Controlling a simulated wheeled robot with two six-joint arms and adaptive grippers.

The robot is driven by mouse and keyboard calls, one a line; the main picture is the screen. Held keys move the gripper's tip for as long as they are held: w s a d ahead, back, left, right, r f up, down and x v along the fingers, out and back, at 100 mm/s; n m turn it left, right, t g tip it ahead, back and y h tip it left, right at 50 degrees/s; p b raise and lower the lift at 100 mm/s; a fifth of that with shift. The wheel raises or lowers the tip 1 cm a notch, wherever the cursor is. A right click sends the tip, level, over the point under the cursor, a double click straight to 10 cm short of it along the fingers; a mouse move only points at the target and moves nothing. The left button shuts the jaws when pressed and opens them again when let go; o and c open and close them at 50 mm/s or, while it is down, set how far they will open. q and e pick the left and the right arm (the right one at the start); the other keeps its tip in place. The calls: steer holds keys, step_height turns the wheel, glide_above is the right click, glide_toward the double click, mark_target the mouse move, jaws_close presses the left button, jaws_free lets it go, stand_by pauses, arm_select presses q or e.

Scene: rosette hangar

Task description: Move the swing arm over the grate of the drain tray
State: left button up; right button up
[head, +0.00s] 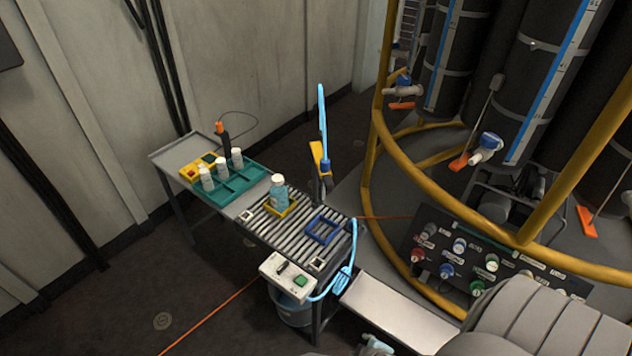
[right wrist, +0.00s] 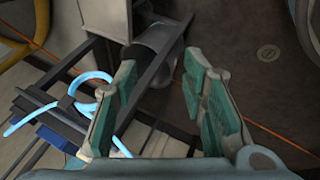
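The swing arm (head: 319,155) is a yellow piece with a light blue hose (head: 322,115) rising from it, on a dark post at the bench's far side. It appears beyond the far edge of the slatted grate (head: 298,232) of the drain tray, not over it. My left gripper is not in view.
A control box (head: 286,279) with a green button hangs at the bench's front, above a bucket (head: 291,311). A teal rack (head: 234,182) with white bottles stands left of the grate. Yellow railing (head: 455,207) and a knob panel (head: 470,260) stand right.

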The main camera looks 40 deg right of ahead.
steer(key=w+d+r+n+t+h+b, duration=0.2)
steer(key=w+d+r+n+t, duration=0.15)
steer(key=w+r, duration=0.55)
steer(key=n+t+h+b, duration=0.2)
steer(key=n+t+h, duration=0.15)
steer(key=t, duration=0.35)
glide_toward(330, 189)
steer(key=shift+y, duration=0.35)
steer(key=x, duration=0.4)
steer(key=shift+d+r, duration=0.2)
steer(key=shift+r, duration=0.1)
arm_select(q)
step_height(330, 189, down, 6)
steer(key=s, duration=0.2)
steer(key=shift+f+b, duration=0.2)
steer(key=shift+b, duration=0.2)
arm_select(e)
steer(key=x, duration=0.8)
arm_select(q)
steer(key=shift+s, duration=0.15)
arm_select(e)
steer(key=shift+c, duration=0.5)
jaws_close()
steer(key=shift+f, duration=0.1)
